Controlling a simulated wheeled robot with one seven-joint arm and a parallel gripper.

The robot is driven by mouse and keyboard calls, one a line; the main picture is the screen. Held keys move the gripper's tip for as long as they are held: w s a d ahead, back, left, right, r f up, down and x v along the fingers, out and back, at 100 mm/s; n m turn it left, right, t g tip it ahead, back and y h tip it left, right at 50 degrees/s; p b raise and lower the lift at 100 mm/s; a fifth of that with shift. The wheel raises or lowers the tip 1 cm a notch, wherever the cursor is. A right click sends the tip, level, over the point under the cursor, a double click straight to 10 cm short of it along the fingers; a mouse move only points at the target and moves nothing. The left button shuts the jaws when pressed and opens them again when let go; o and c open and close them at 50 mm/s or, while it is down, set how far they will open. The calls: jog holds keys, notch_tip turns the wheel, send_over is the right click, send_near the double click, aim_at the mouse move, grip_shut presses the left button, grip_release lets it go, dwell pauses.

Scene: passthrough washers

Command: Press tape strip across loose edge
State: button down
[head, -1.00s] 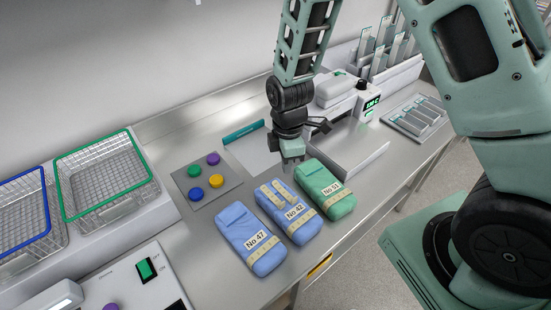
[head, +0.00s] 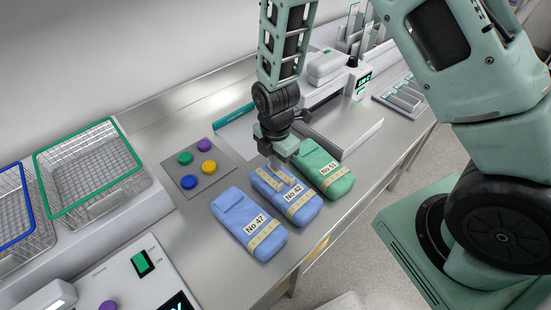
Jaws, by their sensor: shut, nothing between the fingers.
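The blue pack No 42 (head: 304,213) lies between two others on the steel counter. Two short tape strips (head: 268,180) sit on its upper end, and a longer tape band crosses its lower end by the label. My gripper (head: 284,163) is shut and empty, pointing down at the far upper end of No 42, beside the green pack. I cannot tell whether the fingertips touch the pack. The gripper hides part of that end, and the loose edge is too small to make out.
Blue pack No 47 (head: 238,209) lies to the left and green pack No 51 (head: 340,186) to the right. A grey plate with coloured buttons (head: 226,157), wire baskets (head: 85,172) and a white sealing machine (head: 330,66) stand around. Bare counter lies in front of the baskets.

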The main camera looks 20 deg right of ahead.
jog(key=shift+f, duration=0.45)
dwell(0.9)
dwell(0.3)
jog(key=shift+r+p, duration=2.15)
jog(key=shift+r, duration=0.9)
jog(key=s+a+r+m+y+b, duration=0.1)
jog(key=s+a+r+m+b, duration=0.4)
jog(key=s+a+r+m, duration=0.3)
jog(key=s+d+r+m+b, duration=0.1)
jog(key=s+r+m+b, duration=0.1)
jog(key=s, duration=0.4)
jog(key=s+r+m+b, duration=0.2)
jog(key=s+m, duration=0.2)
jog(key=s, duration=0.2)
jog(key=shift+d, duration=0.35)
